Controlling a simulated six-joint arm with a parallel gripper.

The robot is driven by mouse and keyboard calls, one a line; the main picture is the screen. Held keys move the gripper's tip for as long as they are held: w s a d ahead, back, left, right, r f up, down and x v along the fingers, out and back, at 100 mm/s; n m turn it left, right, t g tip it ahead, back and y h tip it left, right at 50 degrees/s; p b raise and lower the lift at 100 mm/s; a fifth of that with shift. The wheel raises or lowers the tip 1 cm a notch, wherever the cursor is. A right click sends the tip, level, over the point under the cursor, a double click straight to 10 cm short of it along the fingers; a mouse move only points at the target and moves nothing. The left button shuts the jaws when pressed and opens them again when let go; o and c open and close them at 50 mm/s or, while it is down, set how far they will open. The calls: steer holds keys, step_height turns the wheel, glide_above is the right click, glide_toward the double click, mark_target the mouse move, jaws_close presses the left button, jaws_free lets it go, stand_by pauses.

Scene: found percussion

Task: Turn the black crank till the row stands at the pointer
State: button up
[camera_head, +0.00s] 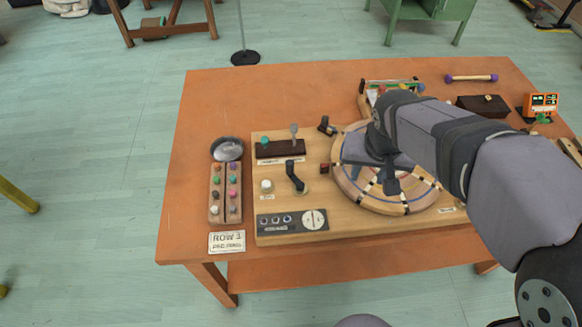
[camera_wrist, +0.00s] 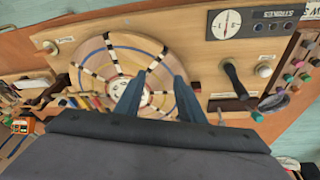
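The black crank (camera_head: 294,176) stands on the wooden board, left of the round wooden wheel (camera_head: 350,190). In the wrist view the crank (camera_wrist: 235,80) is right of the wheel (camera_wrist: 95,60). The wheel carries rows of black and pale marks and coloured rings. A small dark red piece (camera_head: 324,168) sits at the wheel's left edge; I cannot tell whether it is the pointer. My gripper (camera_head: 392,186) is above the wheel, apart from the crank. In the wrist view its two fingers (camera_wrist: 157,72) are spread with nothing between them.
A card (camera_head: 227,242) reads "ROW" with an unclear digit. A peg rack (camera_head: 225,194) and metal bowl (camera_head: 227,149) stand left of the board. The board has a lever (camera_head: 294,130), a white knob (camera_head: 266,185) and a dial (camera_head: 314,220). A dark box (camera_head: 482,106) lies behind my arm.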

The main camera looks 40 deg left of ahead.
mark_target(290, 162)
steer(key=s+a+n+y+b, duration=0.1)
steer(key=s+a, duration=0.3)
steer(key=a, duration=0.4)
steer(key=s+a+n+y+b, duration=0.1)
steer(key=s+a, duration=0.2)
steer(key=a, duration=0.5)
steer(key=shift+p+x, duration=0.8)
steer(key=shift+x, duration=2.45)
steer(key=shift+a, duration=0.1)
jaws_close()
